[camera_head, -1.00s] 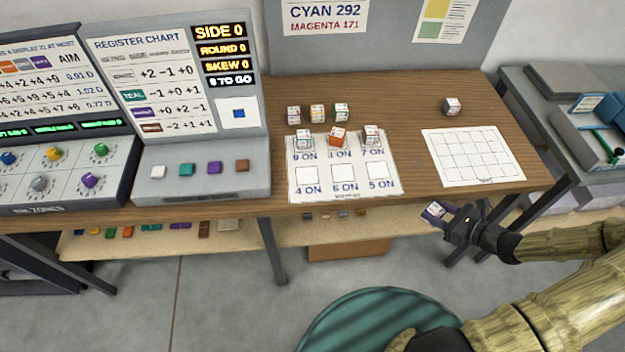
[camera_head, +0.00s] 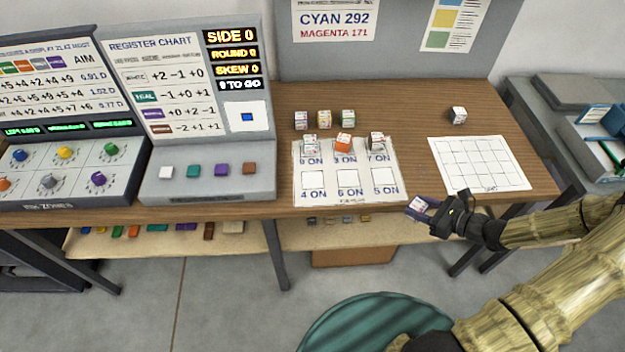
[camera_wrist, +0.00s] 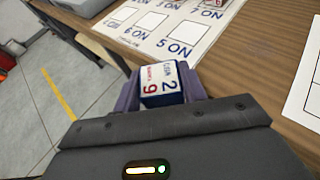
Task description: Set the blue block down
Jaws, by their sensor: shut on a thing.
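My gripper (camera_head: 432,211) is shut on the blue block (camera_head: 419,204), beside the table's front edge, at the lower right of the white sheet with numbered squares (camera_head: 349,194). In the wrist view the blue block (camera_wrist: 160,82) sits between my two fingers. Its printed white top shows "2" and "9", and its near side is dark blue. The sheet (camera_wrist: 205,35) lies beyond it, with squares labelled 4 ON, 6 ON and 5 ON empty. Three blocks, one of them orange (camera_head: 343,142), stand on its back row of squares.
Three blocks (camera_head: 324,119) stand in a row behind the sheet. A gridded white sheet (camera_head: 480,164) lies at the right, with a lone block (camera_head: 458,115) behind it. The console with colored buttons (camera_head: 208,187) stands at the left. Bare wood lies between the sheets.

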